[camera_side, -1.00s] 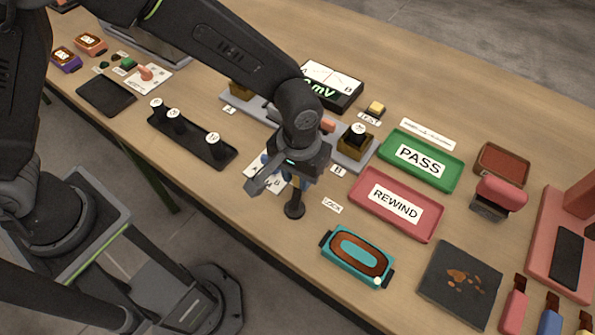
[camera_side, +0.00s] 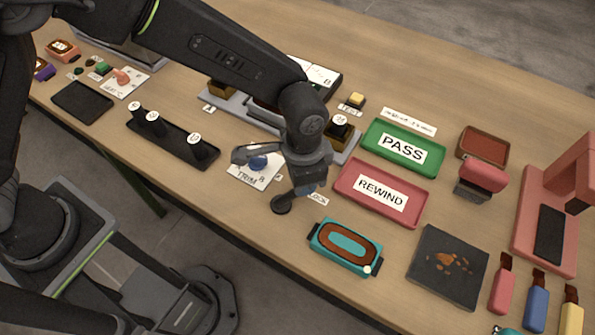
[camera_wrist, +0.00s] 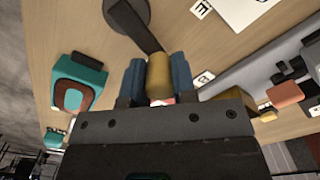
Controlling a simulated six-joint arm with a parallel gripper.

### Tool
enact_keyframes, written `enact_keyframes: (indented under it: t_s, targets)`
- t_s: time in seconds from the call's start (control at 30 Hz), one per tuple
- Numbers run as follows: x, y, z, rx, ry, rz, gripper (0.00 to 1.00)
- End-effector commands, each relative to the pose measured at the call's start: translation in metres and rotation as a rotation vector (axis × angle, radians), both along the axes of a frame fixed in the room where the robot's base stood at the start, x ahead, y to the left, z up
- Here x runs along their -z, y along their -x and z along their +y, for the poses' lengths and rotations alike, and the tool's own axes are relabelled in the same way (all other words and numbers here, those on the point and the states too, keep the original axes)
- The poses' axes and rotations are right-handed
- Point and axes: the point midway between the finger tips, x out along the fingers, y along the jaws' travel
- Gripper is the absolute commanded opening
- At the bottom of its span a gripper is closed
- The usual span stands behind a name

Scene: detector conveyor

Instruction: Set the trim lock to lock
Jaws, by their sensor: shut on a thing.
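The trim lock is a dark lever on a round black base (camera_side: 281,204), just left of the LOCK label (camera_side: 318,199). In the wrist view, its dark arm (camera_wrist: 138,28) runs from the round base to a tan cylindrical grip (camera_wrist: 158,76). My gripper (camera_side: 305,190) is shut on this grip, with a blue finger on each side of it in the wrist view (camera_wrist: 158,85). In the side view the lever leans right from its base, toward the LOCK label, which my gripper partly covers. The grip is mostly hidden by my gripper there.
A teal and brown device (camera_side: 318,236) sits in front, near the table edge.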

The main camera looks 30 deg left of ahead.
Motion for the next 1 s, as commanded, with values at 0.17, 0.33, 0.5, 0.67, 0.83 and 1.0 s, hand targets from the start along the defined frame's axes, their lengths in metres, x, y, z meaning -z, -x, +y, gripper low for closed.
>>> enact_keyframes:
  t_s: [0.17,0.33,0.5,0.67,0.83,1.0]
  targets:
    - [-0.0004,0.0019,-0.0048,0.096,0.001,-0.001,0.02]
    - [-0.0004,0.0031,-0.0073,0.151,0.001,-0.001,0.02]
    - [-0.0005,0.0037,-0.0083,0.177,0.001,-0.001,0.02]
    - [-0.0005,0.0039,-0.0087,0.184,0.001,-0.001,0.02]
    - [-0.0006,0.0040,-0.0088,0.184,0.001,-0.001,0.02]
    - [-0.0006,0.0041,-0.0089,0.184,0.001,-0.001,0.34]
